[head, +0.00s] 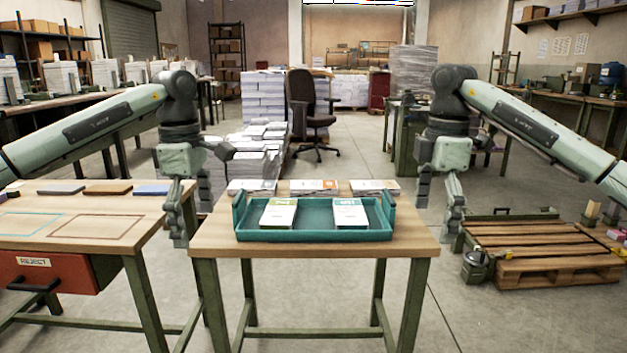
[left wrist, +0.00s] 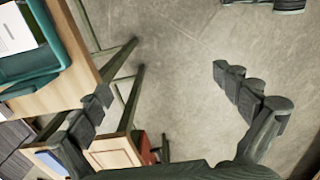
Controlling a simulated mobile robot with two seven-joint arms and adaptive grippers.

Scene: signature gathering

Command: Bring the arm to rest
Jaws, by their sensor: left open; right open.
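My left gripper (head: 180,215) hangs fingers down at the left edge of the middle table, in the gap by the left bench. In the left wrist view its fingers (left wrist: 165,105) are spread with nothing between them but floor and table legs. My right gripper (head: 437,205) hangs fingers down just past the right edge of the middle table, open and empty. A teal tray (head: 315,235) stands on the middle table between them. It holds a green-marked booklet stack (head: 279,213) at left and a teal-marked booklet stack (head: 351,213) at right.
Several paper stacks (head: 313,187) lie along the back of the middle table (head: 418,243). The left bench (head: 75,215) has a red REJECT drawer (head: 45,275). A wooden pallet (head: 540,245) lies at right. An office chair (head: 308,105) stands behind. Floor (head: 440,310) at front right is clear.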

